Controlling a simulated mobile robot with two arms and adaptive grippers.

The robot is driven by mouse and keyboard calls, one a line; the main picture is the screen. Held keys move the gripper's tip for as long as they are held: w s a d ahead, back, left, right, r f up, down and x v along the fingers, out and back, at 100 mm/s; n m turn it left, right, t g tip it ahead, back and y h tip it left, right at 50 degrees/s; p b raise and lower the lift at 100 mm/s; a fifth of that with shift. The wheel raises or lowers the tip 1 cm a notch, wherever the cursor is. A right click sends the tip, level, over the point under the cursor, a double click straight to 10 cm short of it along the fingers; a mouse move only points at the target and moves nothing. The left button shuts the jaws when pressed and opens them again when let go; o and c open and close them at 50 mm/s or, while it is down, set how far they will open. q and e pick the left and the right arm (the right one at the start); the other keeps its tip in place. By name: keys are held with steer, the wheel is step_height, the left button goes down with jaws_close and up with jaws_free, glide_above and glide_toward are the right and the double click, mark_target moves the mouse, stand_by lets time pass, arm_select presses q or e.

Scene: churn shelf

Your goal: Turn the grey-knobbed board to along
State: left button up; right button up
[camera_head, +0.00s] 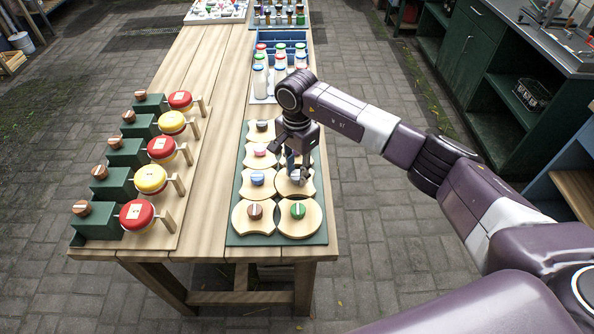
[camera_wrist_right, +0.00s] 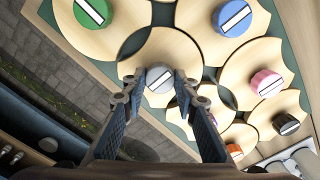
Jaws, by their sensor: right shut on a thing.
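The grey-knobbed board (camera_head: 291,189) is a round wooden board in the right column of the dark green tray (camera_head: 280,239), just behind the green-knobbed board. My right gripper (camera_head: 298,172) is over it, pointing down. In the right wrist view its fingers stand either side of the grey knob (camera_wrist_right: 159,79), shut on it. The knob's white bar shows as a slant there; in the head view the gripper covers much of the knob. My left gripper is in neither view.
The green-knobbed board (camera_head: 299,224) lies in front and the blue-knobbed board (camera_head: 257,192) to the left. A rack with red and yellow discs (camera_head: 150,179) fills the table's left side. A bottle crate (camera_head: 282,41) stands behind. Bare tabletop (camera_head: 213,150) lies between.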

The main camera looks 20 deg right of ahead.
steer(key=shift+f+m+b, duration=0.1)
steer(key=shift+m+b, duration=1.05)
steer(key=shift+m, duration=0.05)
steer(key=shift+m+b, duration=0.65)
steer(key=shift+m, duration=0.25)
steer(key=m+b, duration=0.1)
steer(key=m, duration=0.1)
steer(key=shift+m+b, duration=0.35)
steer(key=shift+m, duration=0.05)
steer(key=m+b, duration=0.1)
steer(key=m, duration=0.2)
steer(key=shift+b, duration=0.4)
steer(key=m+b, duration=0.1)
steer(key=m, duration=0.3)
steer(key=shift+r+m+b, duration=0.15)
steer(key=shift+m+b, duration=0.25)
steer(key=shift+m, duration=0.55)
steer(key=shift+r+m+b, duration=0.1)
steer(key=shift+m+b, duration=0.3)
steer(key=shift+m, duration=0.55)
steer(key=shift+w, duration=0.1)
